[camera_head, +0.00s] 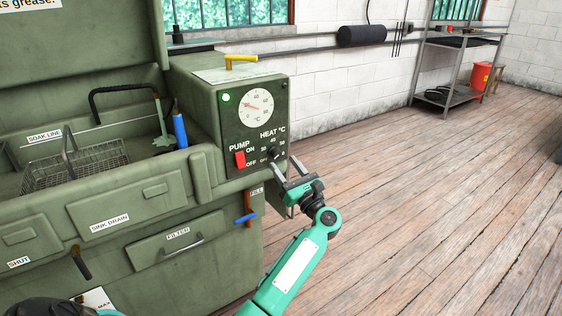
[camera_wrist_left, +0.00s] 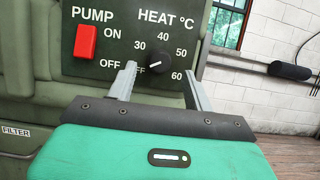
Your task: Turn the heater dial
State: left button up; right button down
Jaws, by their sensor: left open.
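The heater dial (camera_head: 274,154) is a small black knob under the HEAT °C label on the dark control panel. It also shows in the left wrist view (camera_wrist_left: 162,68), with marks from OFF through 30, 40 and 50 to 60 around it. A pale pointer mark shows on its left side, toward OFF; its exact setting is hard to read. My left gripper (camera_head: 285,165) is open in front of the panel. In the wrist view its two grey fingers stand to either side of the dial, with a gap on each side. My right gripper is not in view.
The red PUMP switch (camera_head: 240,159) sits left of the dial. A round gauge (camera_head: 256,108) and a lit green lamp (camera_head: 226,97) are above. A yellow handle (camera_head: 241,60) tops the box. A blue-handled lever (camera_head: 245,218) is below.

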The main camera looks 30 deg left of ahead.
aim_at(276, 153)
pick_arm(q)
jog(key=shift+x, duration=1.5)
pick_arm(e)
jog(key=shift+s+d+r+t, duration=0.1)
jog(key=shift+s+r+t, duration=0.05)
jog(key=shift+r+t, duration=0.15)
pick_arm(q)
jog(key=shift+c, duration=0.2)
jog(key=c, duration=0.9)
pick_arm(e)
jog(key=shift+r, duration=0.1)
